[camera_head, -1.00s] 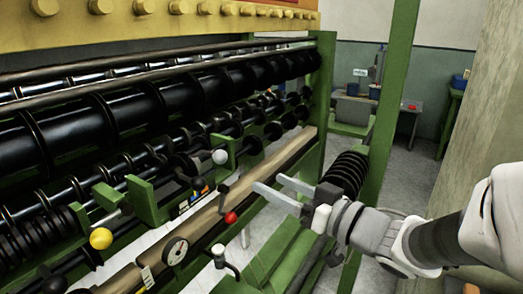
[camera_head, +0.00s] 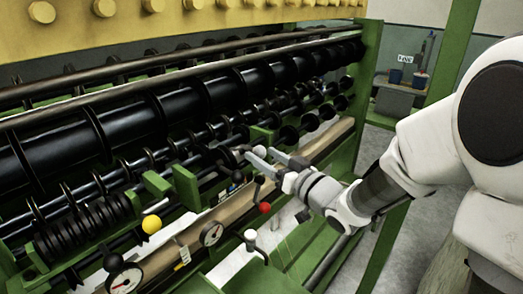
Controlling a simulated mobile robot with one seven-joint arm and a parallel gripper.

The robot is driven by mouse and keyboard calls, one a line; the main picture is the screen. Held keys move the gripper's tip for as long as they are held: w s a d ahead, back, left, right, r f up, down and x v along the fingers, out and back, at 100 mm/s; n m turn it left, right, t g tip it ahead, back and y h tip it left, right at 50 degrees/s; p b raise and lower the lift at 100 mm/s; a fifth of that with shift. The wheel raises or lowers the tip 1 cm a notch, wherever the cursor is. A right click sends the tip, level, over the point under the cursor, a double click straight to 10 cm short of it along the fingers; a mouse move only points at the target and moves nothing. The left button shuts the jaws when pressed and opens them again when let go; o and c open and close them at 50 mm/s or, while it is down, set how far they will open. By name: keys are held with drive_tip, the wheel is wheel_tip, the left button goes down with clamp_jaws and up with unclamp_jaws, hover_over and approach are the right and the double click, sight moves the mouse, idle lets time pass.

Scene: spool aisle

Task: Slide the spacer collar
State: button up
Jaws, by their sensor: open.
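Black collar-like discs (camera_head: 289,134) sit along thin dark rods in the green machine frame. I cannot tell which one is the spacer collar. My gripper (camera_head: 258,154) is open, its two pale fingers pointing left at the rods and discs just above the wooden rail. The fingertips overlap a dark disc-and-rod area in the picture. I cannot tell whether they touch anything, and they partly hide what lies behind them.
A yellow ball knob (camera_head: 151,224) is at left and a red knob (camera_head: 265,208) sits just below my gripper. A wooden rail (camera_head: 230,211) with a round gauge (camera_head: 211,234) runs in front. A green post (camera_head: 455,50) stands at right. Thick black rollers (camera_head: 130,125) lie behind.

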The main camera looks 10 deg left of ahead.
drive_tip(key=shift+x, duration=1.25)
clamp_jaws()
idle(0.5)
